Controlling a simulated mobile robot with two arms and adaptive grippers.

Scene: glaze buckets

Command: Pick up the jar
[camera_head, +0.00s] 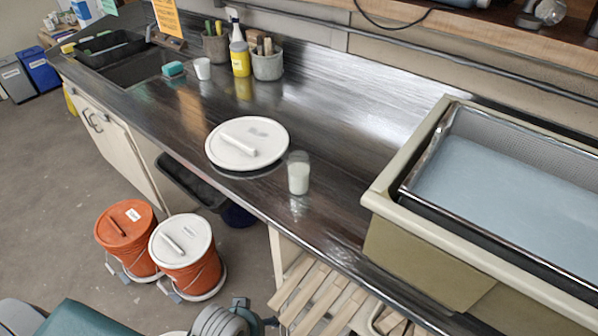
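The jar (298,173) is a small clear glass vessel with white contents. It stands upright on the dark metal counter (335,205), close to the front edge. It is just right of a round white lid (222,148) with a bar handle. Nothing touches the jar, and it is fully visible.
A large basin (400,205) with a mesh-sided tray of pale blue liquid stands right of the jar. A yellow bottle (240,60), tool pots and a white cup (202,68) stand behind left. Orange buckets (185,255) and a slatted wooden piece (318,300) are below the counter.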

